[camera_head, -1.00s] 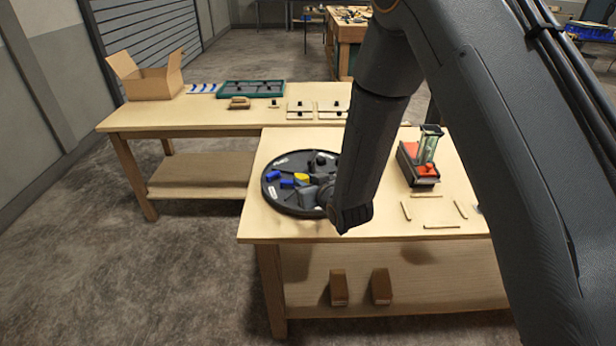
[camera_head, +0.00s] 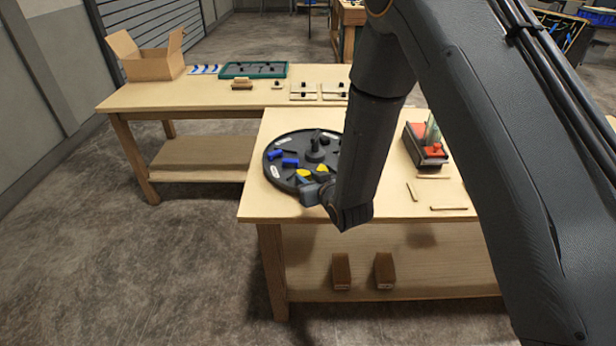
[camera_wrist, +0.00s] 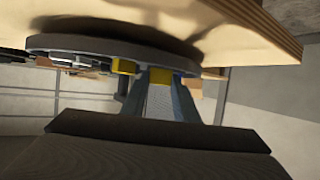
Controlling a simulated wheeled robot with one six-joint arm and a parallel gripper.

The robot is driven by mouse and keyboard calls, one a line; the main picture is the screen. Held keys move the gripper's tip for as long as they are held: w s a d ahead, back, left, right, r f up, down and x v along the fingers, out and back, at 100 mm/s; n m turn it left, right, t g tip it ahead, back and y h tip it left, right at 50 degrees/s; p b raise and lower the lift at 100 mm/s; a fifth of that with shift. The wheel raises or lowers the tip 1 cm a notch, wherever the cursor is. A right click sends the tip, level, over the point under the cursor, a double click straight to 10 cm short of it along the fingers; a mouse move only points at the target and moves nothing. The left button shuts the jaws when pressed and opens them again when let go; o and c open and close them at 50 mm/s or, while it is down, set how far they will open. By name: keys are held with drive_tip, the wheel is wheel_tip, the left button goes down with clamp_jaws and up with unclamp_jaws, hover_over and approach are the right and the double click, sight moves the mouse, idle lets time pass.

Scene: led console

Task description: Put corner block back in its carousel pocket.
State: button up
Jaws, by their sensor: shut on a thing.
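The carousel is a round black disc (camera_head: 283,181) with a central knob (camera_head: 315,152), on the front table. Two yellow pieces (camera_head: 303,172) show near its front edge in the head view. My gripper (camera_head: 309,189) is low at the disc's front edge, partly hidden by my own arm. In the wrist view, my gripper (camera_wrist: 160,80) is shut on a small yellow block (camera_wrist: 160,75), seemingly the corner block. Another yellow piece (camera_wrist: 123,66) is beside it, at the disc (camera_wrist: 75,43). The pocket under the held block is hidden; contact with the disc cannot be told.
Blue pieces (camera_head: 290,162) lie on the disc's left side. A red and black device (camera_head: 425,146) and thin wooden strips (camera_head: 449,208) are to the right. The back table holds an open cardboard box (camera_head: 152,62) and a green tray (camera_head: 253,69).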

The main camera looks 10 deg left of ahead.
drive_tip(key=shift+f+b, duration=0.45)
drive_tip(key=shift+f, duration=0.15)
idle(0.3)
drive_tip(key=o, duration=1.2)
drive_tip(key=shift+s, duration=0.15)
